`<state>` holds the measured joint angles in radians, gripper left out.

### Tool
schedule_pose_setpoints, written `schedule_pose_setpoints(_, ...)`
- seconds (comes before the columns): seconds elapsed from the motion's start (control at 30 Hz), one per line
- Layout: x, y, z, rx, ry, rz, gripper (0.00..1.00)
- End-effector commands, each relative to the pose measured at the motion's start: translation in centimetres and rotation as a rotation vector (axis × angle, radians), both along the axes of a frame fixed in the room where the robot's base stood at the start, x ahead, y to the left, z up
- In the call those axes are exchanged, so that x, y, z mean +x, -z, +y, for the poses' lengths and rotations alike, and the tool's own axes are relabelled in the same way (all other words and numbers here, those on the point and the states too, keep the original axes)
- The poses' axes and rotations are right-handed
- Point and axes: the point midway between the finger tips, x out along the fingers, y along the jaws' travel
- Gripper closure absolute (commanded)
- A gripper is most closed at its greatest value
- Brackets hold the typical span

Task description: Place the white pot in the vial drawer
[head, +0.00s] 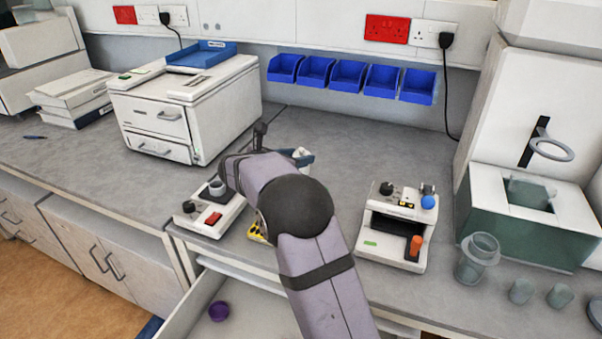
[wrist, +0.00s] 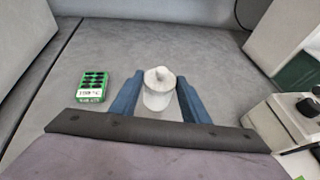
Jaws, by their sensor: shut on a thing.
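The white pot (wrist: 158,90), with a knobbed top, stands upright between the two blue fingers of my gripper (wrist: 160,97) in the wrist view. My gripper is shut on it. In the head view my gripper (head: 303,158) shows only partly behind my arm, over the back bench, and the pot is mostly hidden. An open drawer (head: 257,308) sits below the front edge of the bench, at the bottom of the head view. My arm covers part of it, and I see no label on it.
A purple cup (head: 218,311) lies in the open drawer. A white device (head: 210,213) and another with an orange knob (head: 392,240) flank my arm. Blue bins (head: 348,76) hang behind. Glassware (head: 478,258) stands at right.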

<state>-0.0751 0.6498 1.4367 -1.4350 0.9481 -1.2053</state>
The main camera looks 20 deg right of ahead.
Motion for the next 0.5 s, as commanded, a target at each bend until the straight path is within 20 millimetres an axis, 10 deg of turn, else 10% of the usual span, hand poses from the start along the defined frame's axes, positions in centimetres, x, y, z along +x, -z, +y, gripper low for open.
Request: schedule_pose_setpoints(0.5,0.0,3.5,0.0,0.000,-0.002,0.004,0.82)
